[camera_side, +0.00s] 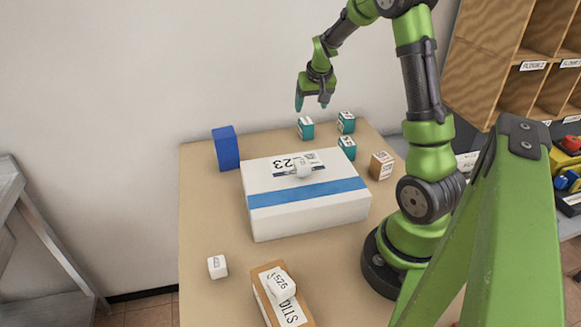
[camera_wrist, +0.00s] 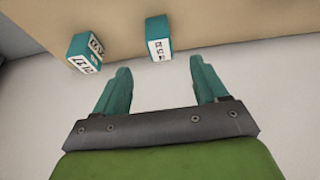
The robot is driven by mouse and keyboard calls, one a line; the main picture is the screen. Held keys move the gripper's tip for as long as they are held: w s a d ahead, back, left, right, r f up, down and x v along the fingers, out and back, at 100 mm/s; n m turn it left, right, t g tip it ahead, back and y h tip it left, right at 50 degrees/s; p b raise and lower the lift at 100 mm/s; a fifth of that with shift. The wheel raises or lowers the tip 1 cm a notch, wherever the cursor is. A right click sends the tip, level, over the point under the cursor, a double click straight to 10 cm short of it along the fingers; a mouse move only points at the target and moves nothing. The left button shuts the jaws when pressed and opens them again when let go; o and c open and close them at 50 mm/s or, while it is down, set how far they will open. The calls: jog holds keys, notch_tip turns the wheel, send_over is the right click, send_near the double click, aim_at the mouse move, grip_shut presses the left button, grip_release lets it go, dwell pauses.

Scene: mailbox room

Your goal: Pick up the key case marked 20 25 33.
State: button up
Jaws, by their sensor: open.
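Several small teal cases with white printed labels stand at the back of the table; I cannot read 20 25 33 on any of them. In the side view one teal case (camera_side: 306,128) stands at the left, another (camera_side: 346,122) at the right and a third (camera_side: 347,147) nearer. My gripper (camera_side: 311,102) is open and empty above the leftmost one, fingers pointing down. In the wrist view, one teal case (camera_wrist: 158,40) lies ahead of the gap between my open fingers (camera_wrist: 160,66), apart from them. Another teal case (camera_wrist: 85,52) is to its left.
A blue box (camera_side: 226,148) stands back left, a brown box (camera_side: 382,165) at right. Another white cube (camera_side: 217,267) and a cardboard box (camera_side: 270,308) are in front.

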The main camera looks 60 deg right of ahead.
aim_at(307, 122)
jog(key=x, duration=1.2)
jog(key=c, duration=1.1)
